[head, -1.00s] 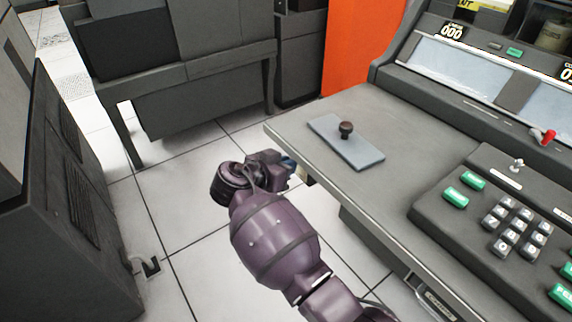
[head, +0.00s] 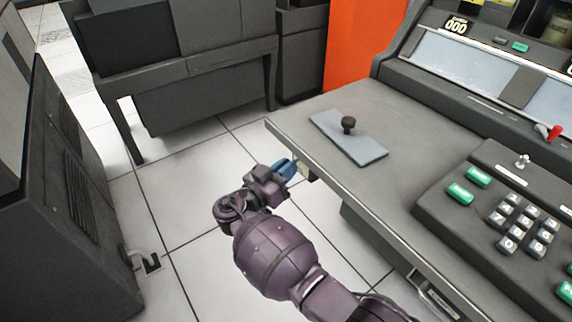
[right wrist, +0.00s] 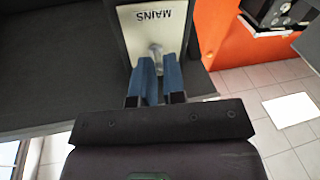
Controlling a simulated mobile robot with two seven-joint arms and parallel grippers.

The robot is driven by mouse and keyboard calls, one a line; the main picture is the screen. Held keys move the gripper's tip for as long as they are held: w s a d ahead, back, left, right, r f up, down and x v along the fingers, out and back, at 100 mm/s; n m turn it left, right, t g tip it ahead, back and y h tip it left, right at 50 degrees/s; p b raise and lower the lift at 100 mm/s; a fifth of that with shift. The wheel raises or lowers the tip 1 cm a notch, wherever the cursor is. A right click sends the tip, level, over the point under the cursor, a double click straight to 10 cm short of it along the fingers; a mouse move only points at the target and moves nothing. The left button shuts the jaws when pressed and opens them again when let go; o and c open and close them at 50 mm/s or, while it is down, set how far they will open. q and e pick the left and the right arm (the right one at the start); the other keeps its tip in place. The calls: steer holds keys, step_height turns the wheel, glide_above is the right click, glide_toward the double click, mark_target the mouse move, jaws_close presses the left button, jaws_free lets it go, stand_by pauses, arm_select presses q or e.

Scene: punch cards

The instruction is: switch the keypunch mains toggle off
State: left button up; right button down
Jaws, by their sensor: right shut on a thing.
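The mains plate (right wrist: 150,20), cream with the word MAINS upside down in the right wrist view, sits on the keypunch's side. The silver mains toggle (right wrist: 155,50) sticks out of it toward my gripper. My right gripper (right wrist: 157,62) has its blue fingers close together at the toggle's end, shut on it. In the head view the right gripper (head: 290,168) is at the left front edge of the keypunch desk (head: 410,135), and a bit of the cream plate (head: 303,173) shows beside its fingers. The toggle itself is hidden there. My left gripper is out of view.
A dark cabinet (head: 65,200) stands left. Tiled floor is clear between.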

steer(key=shift+w+d+f+n+t+h, duration=0.15)
steer(key=shift+f+n+t+h, duration=0.25)
steer(key=shift+t+h, duration=0.65)
steer(key=shift+f, duration=0.15)
steer(key=c, duration=1.2)
jaws_free()
steer(key=shift+f, duration=0.1)
